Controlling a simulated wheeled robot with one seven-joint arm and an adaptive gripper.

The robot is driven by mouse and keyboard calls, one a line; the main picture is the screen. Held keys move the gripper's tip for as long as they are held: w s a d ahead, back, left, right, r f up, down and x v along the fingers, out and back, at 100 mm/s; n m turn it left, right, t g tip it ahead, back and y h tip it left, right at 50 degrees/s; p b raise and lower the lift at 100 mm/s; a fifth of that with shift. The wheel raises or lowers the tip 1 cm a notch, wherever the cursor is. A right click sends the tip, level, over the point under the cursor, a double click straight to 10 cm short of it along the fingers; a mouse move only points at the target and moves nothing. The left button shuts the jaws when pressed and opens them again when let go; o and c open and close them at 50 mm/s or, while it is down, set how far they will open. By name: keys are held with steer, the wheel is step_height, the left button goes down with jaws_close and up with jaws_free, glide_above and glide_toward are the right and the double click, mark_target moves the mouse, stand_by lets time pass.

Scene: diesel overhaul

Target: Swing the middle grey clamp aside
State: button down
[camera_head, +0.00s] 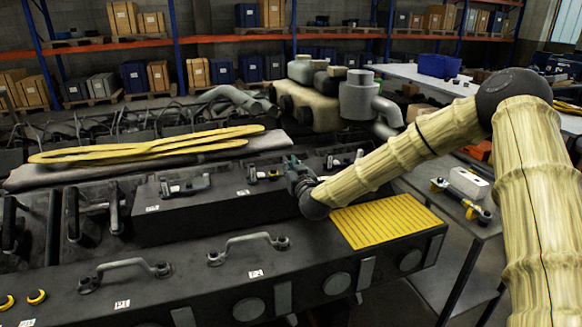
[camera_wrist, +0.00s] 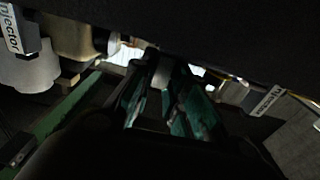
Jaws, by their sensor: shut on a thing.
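A left grey clamp (camera_head: 186,185) lies on the dark cover, and another grey clamp (camera_head: 343,160) shows to the right, behind my gripper. In the wrist view, the green fingers (camera_wrist: 158,92) close around a small pale grey piece (camera_wrist: 160,72), seemingly part of the middle clamp. The dim light hides its full shape and how far it is turned.
Injector labels (camera_wrist: 268,100) flank the fingers in the wrist view. Grey handles (camera_head: 247,244) stand on the front cover, beside a yellow ribbed step (camera_head: 386,220). A yellow sling (camera_head: 145,146) lies on the engine to the left. A side table (camera_head: 460,238) stands at right.

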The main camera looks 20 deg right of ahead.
steer(key=m+h, duration=0.1)
steer(key=h, duration=0.1)
steer(key=s+m+h+b, duration=0.1)
steer(key=a+m+h, duration=0.1)
steer(key=h, duration=0.1)
steer(key=shift+s+m+g+h, duration=0.3)
steer(key=shift+g, duration=0.1)
steer(key=m+h, duration=0.1)
steer(key=m+g+h+b, duration=0.1)
steer(key=h, duration=0.1)
steer(key=s+a+m+g+h, duration=0.1)
steer(key=m+g+h, duration=0.1)
steer(key=h, duration=0.1)
steer(key=s+a+m+g+h+b, duration=0.1)
steer(key=m+g+h, duration=0.1)
steer(key=shift+a+g, duration=0.1)
steer(key=shift+g, duration=0.2)
steer(key=shift+s+a+m+g+h+b, duration=0.1)
steer(key=shift+a+m+g+h+b, duration=0.15)
steer(key=shift+m+g+h, duration=0.4)
steer(key=shift+s+a+m+g+h+b, duration=0.1)
steer(key=shift+a+m+g+h+b, duration=0.2)
steer(key=shift+m+g, duration=0.55)
steer(key=shift+s+a+m+g+h+b, duration=0.1)
steer(key=shift+a+m+g+h, duration=0.1)
steer(key=shift+m+g+h, duration=0.55)
steer(key=shift+g, duration=0.35)
steer(key=c, duration=1.4)
jaws_free()
steer(key=shift+a, duration=0.1)
